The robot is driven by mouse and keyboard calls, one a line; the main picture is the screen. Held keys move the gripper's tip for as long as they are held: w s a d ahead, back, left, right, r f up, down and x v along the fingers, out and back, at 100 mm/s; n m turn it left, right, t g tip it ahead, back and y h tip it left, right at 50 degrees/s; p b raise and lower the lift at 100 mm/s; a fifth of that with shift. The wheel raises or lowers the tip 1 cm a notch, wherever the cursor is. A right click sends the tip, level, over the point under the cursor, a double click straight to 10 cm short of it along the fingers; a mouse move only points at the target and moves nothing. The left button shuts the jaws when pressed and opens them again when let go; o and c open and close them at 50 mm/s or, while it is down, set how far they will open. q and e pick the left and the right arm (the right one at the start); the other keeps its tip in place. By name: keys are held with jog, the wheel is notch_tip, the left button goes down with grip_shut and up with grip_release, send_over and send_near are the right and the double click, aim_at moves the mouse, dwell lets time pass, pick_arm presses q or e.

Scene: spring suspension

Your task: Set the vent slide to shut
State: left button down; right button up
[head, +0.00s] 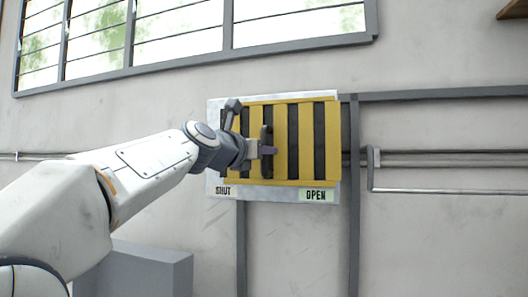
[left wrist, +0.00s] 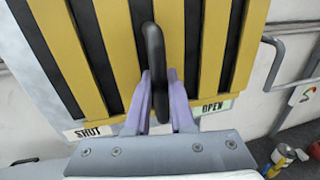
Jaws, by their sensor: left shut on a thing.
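The vent slide (head: 307,140) is a yellow slatted panel on a pale wall plate (head: 216,184). Dark gaps show between its slats. The plate carries a SHUT label (head: 223,190) at lower left and an OPEN label (head: 316,195) at lower right. My left gripper (head: 262,150) is at the panel's left-middle part. In the left wrist view its purple fingers (left wrist: 160,98) are closed on a dark upright handle (left wrist: 153,55) in front of the slats. The gripper and wrist hide part of the handle and panel. My right gripper is not in view.
Grey rails and pipes (head: 440,152) run along the wall to the right of the vent. A barred window (head: 180,35) is above. A grey box (head: 150,265) stands below my left arm. Small cans (left wrist: 282,155) lie at lower right in the left wrist view.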

pick_arm(q)
jog(key=shift+a, duration=0.1)
jog(key=a, duration=0.1)
jog(key=w+a, duration=0.1)
jog(key=a, duration=0.1)
jog(key=shift+w+a, duration=0.1)
jog(key=c, duration=1.1)
grip_release()
jog(key=o, duration=0.3)
jog(key=shift+a, duration=0.2)
jog(key=shift+o, duration=0.2)
jog(key=b+v, duration=0.5)
jog(key=v, duration=0.5)
jog(key=shift+s, duration=0.25)
